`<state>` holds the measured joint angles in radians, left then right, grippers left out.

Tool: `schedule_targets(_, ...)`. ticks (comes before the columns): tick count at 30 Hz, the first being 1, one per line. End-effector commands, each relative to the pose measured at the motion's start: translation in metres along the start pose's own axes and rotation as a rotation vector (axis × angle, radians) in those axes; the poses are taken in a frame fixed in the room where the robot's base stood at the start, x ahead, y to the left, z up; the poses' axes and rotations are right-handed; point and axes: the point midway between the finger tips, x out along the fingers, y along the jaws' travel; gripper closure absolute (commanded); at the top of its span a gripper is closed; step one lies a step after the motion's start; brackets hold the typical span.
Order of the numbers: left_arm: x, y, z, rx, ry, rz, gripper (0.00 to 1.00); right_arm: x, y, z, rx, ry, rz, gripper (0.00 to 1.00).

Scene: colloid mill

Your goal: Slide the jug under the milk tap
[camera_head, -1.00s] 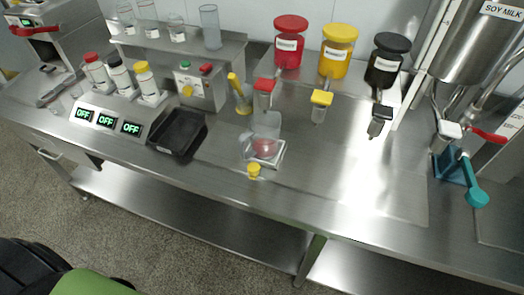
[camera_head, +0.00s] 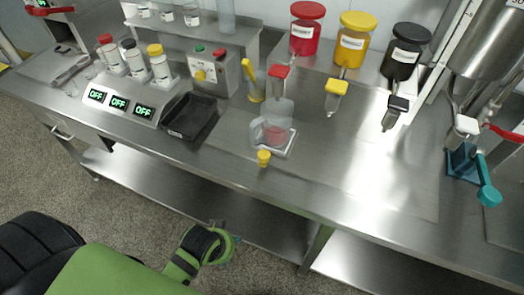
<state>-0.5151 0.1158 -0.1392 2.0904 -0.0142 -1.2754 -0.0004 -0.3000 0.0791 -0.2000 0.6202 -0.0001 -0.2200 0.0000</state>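The steel milk tank (camera_head: 500,45) is at the top right, partly cut off by the frame. Its tap (camera_head: 466,125), with a red lever (camera_head: 507,134), is below it, well to the right of the vessel. The end of my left arm (camera_head: 205,245) shows at the bottom, in front of the counter and apart from everything on it. My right gripper is out of view.
Red, yellow and black-lidded dispensers (camera_head: 356,40) stand behind the vessel. A teal-handled piece (camera_head: 487,192) lies beneath the milk tap. A black tray (camera_head: 190,118) and a small yellow knob (camera_head: 264,158) are nearby. The steel counter (camera_head: 370,175) is mostly bare right of the vessel.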

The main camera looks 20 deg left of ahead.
Motion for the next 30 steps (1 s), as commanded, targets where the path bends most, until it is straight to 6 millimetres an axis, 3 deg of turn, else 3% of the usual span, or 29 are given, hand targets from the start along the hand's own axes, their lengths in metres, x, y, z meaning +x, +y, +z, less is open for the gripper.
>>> schedule_targets(4,-0.056,-0.022,-0.052,0.035,0.160,-0.087,0.44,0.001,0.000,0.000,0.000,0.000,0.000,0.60)
schedule_targets(10,-0.134,-0.066,-0.168,0.175,0.593,-0.344,0.44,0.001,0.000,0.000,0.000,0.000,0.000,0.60)
schedule_targets(13,-0.180,-0.075,-0.222,0.286,0.827,-0.481,0.44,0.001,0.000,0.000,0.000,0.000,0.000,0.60)
schedule_targets(16,-0.234,-0.070,-0.271,0.439,1.071,-0.624,0.44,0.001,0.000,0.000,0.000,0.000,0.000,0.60)
schedule_targets(19,-0.293,-0.046,-0.307,0.653,1.327,-0.771,0.44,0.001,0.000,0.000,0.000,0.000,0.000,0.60)
schedule_targets(21,-0.328,-0.018,-0.323,0.839,1.495,-0.870,0.44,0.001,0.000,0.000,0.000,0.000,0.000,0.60)
schedule_targets(24,-0.362,0.031,-0.328,1.151,1.699,-0.990,0.44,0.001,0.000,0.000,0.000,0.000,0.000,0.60)
schedule_targets(27,-0.370,0.079,-0.320,1.517,1.842,-1.076,0.44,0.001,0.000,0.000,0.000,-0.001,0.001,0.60)
schedule_targets(30,-0.351,0.116,-0.304,1.938,1.898,-1.114,0.44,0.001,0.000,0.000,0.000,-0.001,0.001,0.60)
